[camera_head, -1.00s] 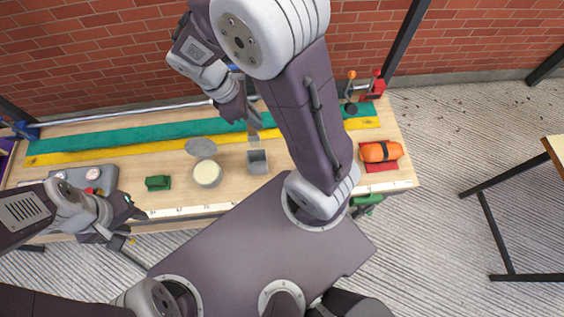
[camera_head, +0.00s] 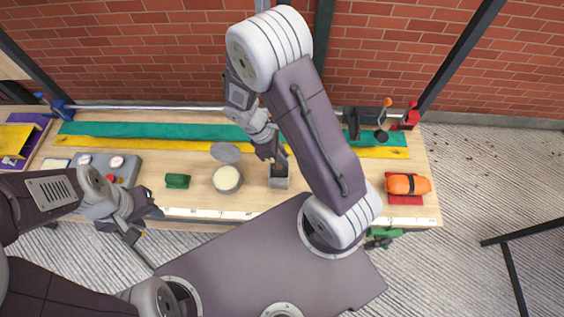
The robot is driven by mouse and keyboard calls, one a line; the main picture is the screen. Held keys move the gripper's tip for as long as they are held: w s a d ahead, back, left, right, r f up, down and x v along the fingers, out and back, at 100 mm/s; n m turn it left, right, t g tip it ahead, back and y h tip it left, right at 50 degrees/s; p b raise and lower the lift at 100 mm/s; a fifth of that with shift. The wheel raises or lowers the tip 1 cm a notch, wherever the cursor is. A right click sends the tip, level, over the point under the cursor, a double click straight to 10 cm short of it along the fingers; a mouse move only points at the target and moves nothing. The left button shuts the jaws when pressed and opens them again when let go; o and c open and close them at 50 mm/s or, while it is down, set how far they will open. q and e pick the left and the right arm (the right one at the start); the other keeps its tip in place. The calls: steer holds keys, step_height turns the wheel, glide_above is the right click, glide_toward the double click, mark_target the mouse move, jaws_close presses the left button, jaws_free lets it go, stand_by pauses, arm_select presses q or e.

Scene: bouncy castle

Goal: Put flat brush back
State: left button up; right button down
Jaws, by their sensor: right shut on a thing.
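My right gripper (camera_head: 274,154) points down over the workbench, shut on the flat brush, which is small and largely hidden by the fingers. Directly below is a grey square holder (camera_head: 279,183) with an open top. The brush's lower end is at or just over the holder's opening; I cannot tell how far inside it is. My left gripper (camera_head: 152,206) is open and empty near the bench's front edge, left of the holder.
A round tin of cream-coloured stuff (camera_head: 228,180) stands left of the holder, its lid (camera_head: 225,153) behind it. A green block (camera_head: 177,181) and grey button panel (camera_head: 110,166) lie further left. An orange roll (camera_head: 407,184) lies on the right.

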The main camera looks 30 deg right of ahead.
mark_target(282, 168)
step_height(282, 168, down, 4)
steer(key=shift+s+f, duration=0.1)
steer(key=shift+f, duration=0.1)
steer(key=c, duration=1.8)
jaws_free()
steer(key=shift+f, duration=0.15)
steer(key=o, duration=0.4)
